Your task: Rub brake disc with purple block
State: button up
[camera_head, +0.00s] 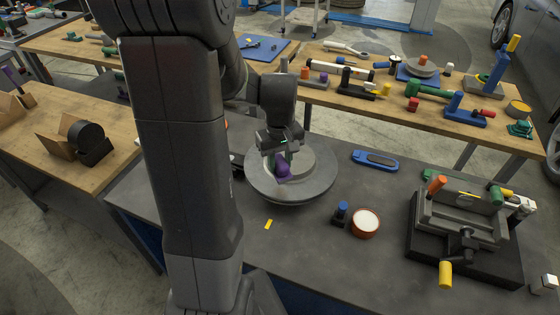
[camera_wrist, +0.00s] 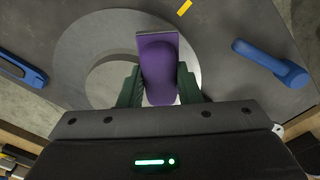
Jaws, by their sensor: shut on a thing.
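The grey brake disc (camera_head: 313,183) lies flat on the dark table, with a raised round hub at its middle. In the wrist view the disc (camera_wrist: 87,48) shows behind my gripper. My gripper (camera_head: 281,158) is over the disc's hub, pointing down. It is shut on the purple block (camera_wrist: 158,70), which sits between the two green fingers. In the head view the purple block (camera_head: 283,170) shows low over the disc's near part. I cannot tell whether the block touches the disc.
A blue tool (camera_head: 375,160), a small blue-topped part (camera_head: 341,212) and a round tin (camera_head: 365,222) lie right of the disc. A small yellow piece (camera_head: 268,224) lies in front. A vise-like fixture (camera_head: 462,222) stands at the right. Table between is clear.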

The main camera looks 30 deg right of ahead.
jog(key=shift+f, duration=0.1)
jog(key=f+b, duration=0.1)
jog(key=f, duration=0.1)
jog(key=f+b, duration=0.4)
jog(key=shift+w+a, duration=0.25)
jog(key=shift+a, duration=0.1)
jog(key=shift+c, duration=0.5)
jog(key=shift+s+a+f, duration=0.2)
jog(key=shift+s+f, duration=0.05)
jog(key=shift+f, duration=0.1)
grip_shut()
jog(key=shift+o, duration=1.4)
grip_release()
jog(key=shift+f, duration=0.15)
grip_shut()
jog(key=shift+w, duration=0.1)
jog(key=shift+d, duration=0.1)
